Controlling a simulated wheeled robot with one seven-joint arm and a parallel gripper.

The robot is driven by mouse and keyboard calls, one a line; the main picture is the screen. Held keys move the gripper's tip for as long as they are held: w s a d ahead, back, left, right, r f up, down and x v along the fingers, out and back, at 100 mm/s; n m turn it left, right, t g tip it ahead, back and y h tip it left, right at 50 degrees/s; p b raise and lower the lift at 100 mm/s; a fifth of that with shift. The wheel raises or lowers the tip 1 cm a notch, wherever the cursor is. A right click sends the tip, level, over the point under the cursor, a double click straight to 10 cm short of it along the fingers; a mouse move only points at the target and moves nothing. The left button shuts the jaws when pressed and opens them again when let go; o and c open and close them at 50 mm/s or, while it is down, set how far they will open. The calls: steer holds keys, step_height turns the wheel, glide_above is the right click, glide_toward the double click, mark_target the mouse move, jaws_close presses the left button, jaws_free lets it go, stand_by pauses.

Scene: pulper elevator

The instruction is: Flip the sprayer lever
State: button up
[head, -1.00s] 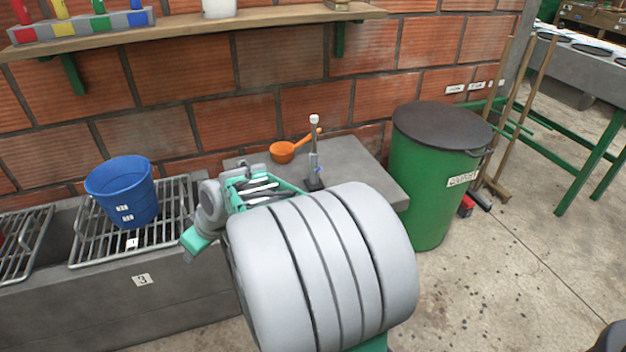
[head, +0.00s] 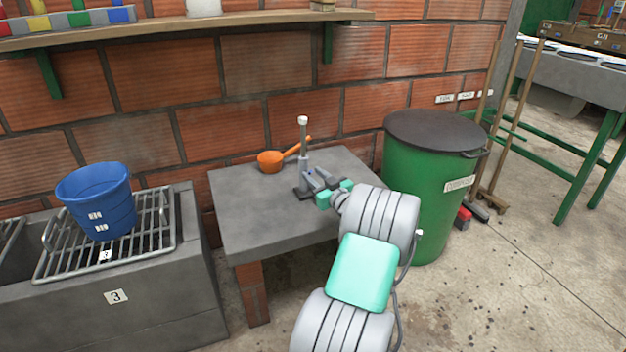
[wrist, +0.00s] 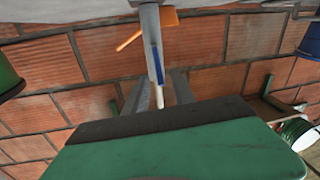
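The sprayer (head: 303,145) is a slim upright grey post with a white top and a dark base on the grey table. In the wrist view, which is upside down, its shaft (wrist: 150,40) has a small blue part (wrist: 158,62), possibly the lever. I cannot make out the lever in the head view. My gripper (head: 312,180) is at the lower part of the post, on its front right side. In the wrist view my gripper (wrist: 158,90) has its fingers apart, with the pale rod in line with the gap. Contact cannot be told.
An orange ladle (head: 270,161) lies behind the post on the table (head: 245,205). A green lidded bin (head: 430,190) stands right of the table. A blue bucket (head: 97,203) is on a metal rack at left. A shelf (head: 180,30) runs along the brick wall above.

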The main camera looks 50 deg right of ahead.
steer(key=shift+w+d, duration=0.15)
steer(key=shift+w, duration=0.2)
steer(key=shift+c, duration=0.2)
jaws_close()
steer(key=shift+r, duration=0.1)
